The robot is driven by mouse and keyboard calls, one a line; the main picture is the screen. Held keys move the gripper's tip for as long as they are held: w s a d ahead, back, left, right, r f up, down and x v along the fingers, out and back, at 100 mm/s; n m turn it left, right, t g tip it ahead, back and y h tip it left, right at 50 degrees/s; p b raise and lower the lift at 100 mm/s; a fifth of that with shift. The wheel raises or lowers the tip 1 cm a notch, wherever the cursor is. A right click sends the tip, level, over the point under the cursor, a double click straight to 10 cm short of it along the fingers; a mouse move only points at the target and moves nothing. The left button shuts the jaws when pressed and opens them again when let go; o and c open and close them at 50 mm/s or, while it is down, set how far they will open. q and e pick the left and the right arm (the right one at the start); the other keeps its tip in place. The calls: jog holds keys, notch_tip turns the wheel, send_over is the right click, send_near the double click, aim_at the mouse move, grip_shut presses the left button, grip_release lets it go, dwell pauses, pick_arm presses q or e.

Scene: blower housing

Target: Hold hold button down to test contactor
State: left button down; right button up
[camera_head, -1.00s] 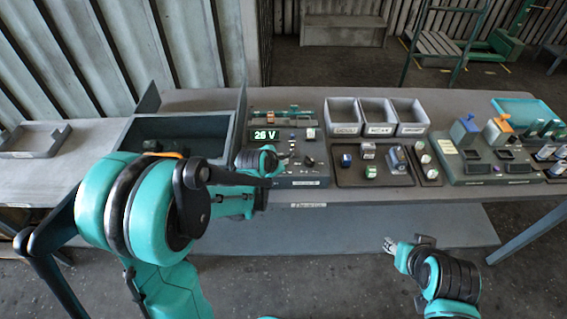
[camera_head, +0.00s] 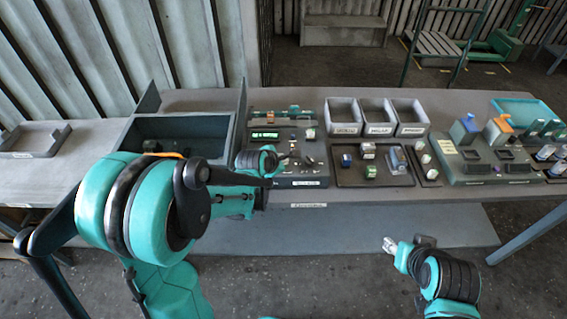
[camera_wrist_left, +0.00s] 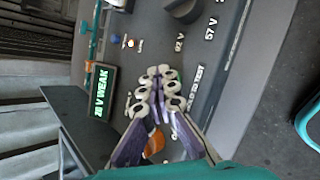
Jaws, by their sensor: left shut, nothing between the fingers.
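The test panel (camera_head: 300,182) stands on the bench with a green-lit display (camera_head: 265,134). In the left wrist view the display (camera_wrist_left: 101,92) ends in "V WEAK"; its digits are hard to read. My left gripper (camera_head: 286,158) is shut and empty over the panel. In the wrist view its fingertips (camera_wrist_left: 162,72) are together, close to the panel face beside a label ending in "TEST" (camera_wrist_left: 199,80). The hold button is not clearly visible and may be behind the fingers; contact cannot be told. My right gripper (camera_head: 390,245) is low in front of the bench, away from the panel.
An orange round part (camera_wrist_left: 154,146) shows between the fingers. A dark knob (camera_wrist_left: 184,9) is on the panel. Labelled grey bins (camera_head: 343,114) and a tray of small parts (camera_head: 347,181) stand right of the panel. An open grey box (camera_head: 132,138) stands left.

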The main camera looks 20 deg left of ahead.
pick_arm(q)
jog(key=shift+r, duration=0.1)
dwell(0.6)
jog(key=shift+r+p, duration=0.6)
jog(key=shift+r, duration=0.15)
notch_tip(320, 180, up, 5)
jog(key=p, duration=0.4)
dwell(0.3)
